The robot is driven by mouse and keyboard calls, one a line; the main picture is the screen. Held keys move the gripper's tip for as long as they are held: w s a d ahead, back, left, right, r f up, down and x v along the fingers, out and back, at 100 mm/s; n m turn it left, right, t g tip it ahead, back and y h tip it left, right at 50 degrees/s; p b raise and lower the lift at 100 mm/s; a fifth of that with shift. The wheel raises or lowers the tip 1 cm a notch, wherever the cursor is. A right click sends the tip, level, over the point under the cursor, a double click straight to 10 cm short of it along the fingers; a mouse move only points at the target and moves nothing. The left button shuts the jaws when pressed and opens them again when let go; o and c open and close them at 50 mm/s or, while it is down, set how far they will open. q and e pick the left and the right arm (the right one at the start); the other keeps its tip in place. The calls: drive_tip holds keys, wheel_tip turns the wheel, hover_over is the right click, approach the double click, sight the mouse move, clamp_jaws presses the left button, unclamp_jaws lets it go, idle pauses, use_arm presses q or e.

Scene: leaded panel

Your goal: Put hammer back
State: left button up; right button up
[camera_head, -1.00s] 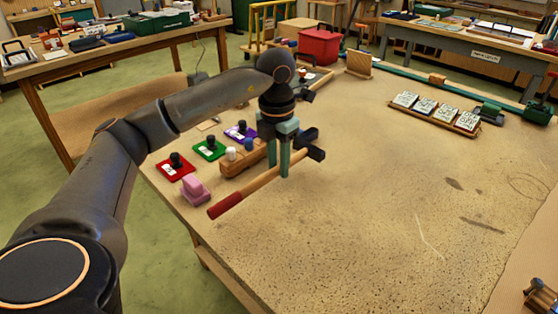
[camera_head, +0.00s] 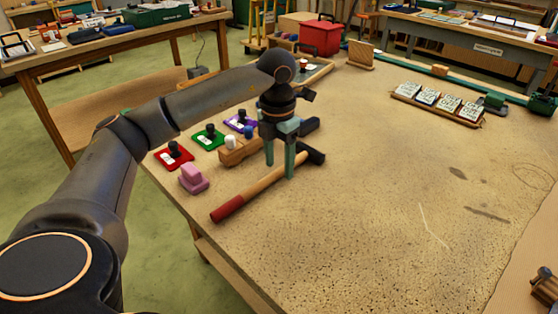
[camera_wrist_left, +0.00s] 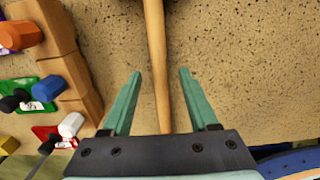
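The hammer (camera_head: 262,186) has a long wooden handle with a red grip end at lower left and a black head (camera_head: 313,153) at upper right. It appears to lie on the pale speckled bench top. My left gripper (camera_head: 280,165) is above the handle, pointing down. Its two green fingers are apart, one on each side of the handle. In the left wrist view, the handle (camera_wrist_left: 155,50) runs between the open fingers (camera_wrist_left: 160,72) with a gap on both sides. The red grip is outside that view. My right gripper is not in view.
Left of the hammer are a pink block (camera_head: 193,179), red (camera_head: 173,155), green (camera_head: 208,137) and purple (camera_head: 240,123) pads with black knobs, and a wooden block with pegs (camera_head: 236,153). A card rack (camera_head: 436,104) stands at the back right.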

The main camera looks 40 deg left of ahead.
use_arm(q)
drive_tip(key=shift+o, duration=0.3)
wheel_tip(320, 180, up, 12)
drive_tip(key=p, duration=0.3)
drive_tip(key=shift+s+r, duration=0.15)
drive_tip(key=shift+r, duration=0.1)
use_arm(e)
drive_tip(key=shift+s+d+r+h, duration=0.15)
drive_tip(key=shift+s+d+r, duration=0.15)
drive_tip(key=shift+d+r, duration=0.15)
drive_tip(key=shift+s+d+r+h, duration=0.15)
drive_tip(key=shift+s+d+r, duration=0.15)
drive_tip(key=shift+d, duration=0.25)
